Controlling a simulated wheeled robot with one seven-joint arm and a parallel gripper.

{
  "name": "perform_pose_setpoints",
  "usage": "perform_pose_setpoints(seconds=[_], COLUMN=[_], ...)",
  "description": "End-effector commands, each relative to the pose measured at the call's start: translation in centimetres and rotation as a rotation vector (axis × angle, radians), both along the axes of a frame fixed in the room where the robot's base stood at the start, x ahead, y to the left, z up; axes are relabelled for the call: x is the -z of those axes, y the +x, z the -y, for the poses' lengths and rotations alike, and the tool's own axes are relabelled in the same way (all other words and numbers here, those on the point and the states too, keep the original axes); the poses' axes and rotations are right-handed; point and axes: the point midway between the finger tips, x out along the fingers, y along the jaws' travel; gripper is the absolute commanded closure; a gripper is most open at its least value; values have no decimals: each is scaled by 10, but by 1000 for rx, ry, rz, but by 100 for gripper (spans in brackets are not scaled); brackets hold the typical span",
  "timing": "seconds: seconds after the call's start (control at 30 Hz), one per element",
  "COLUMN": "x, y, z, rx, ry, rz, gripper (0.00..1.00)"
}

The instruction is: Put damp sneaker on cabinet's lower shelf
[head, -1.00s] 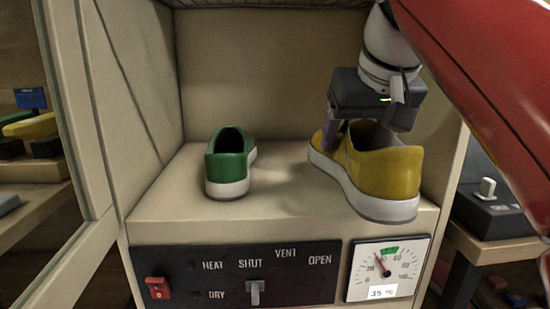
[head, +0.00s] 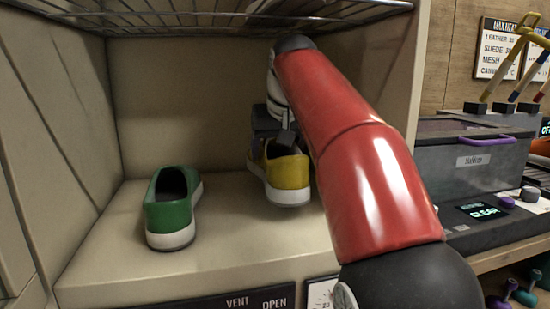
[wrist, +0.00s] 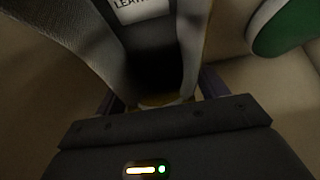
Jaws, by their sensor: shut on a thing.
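The yellow sneaker (head: 289,175) with a white sole is inside the cabinet, at the right of the lower shelf (head: 105,262), toe toward the head camera. My gripper (head: 266,145) is shut on its rear part, partly hidden by the shoe and my red arm. In the wrist view the dark opening of the yellow sneaker (wrist: 155,60) lies between my finger pads, with a label inside partly reading "LEA". I cannot tell whether its sole touches the shelf. A green sneaker (head: 168,212) stands on the shelf to its left; it also shows in the wrist view (wrist: 285,28).
A wire rack (head: 200,18) spans the cabinet above. The right cabinet wall (head: 408,70) is close to my arm. Bare shelf lies between the shoes and in front. Outside right are a grey bin (head: 465,170) and a device reading "CLEAR" (head: 490,212).

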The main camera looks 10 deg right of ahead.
Motion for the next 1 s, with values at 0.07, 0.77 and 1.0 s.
perform_pose_setpoints(seconds=[0.07, 0.77, 1.0], x=[-1, 39, 38], y=[5, 5, 5], z=[0, 0, 0], rx=[0, 0, 0], ry=[0, 0, 0], rz=[3, 0, 0], gripper=[61, 27, 6])
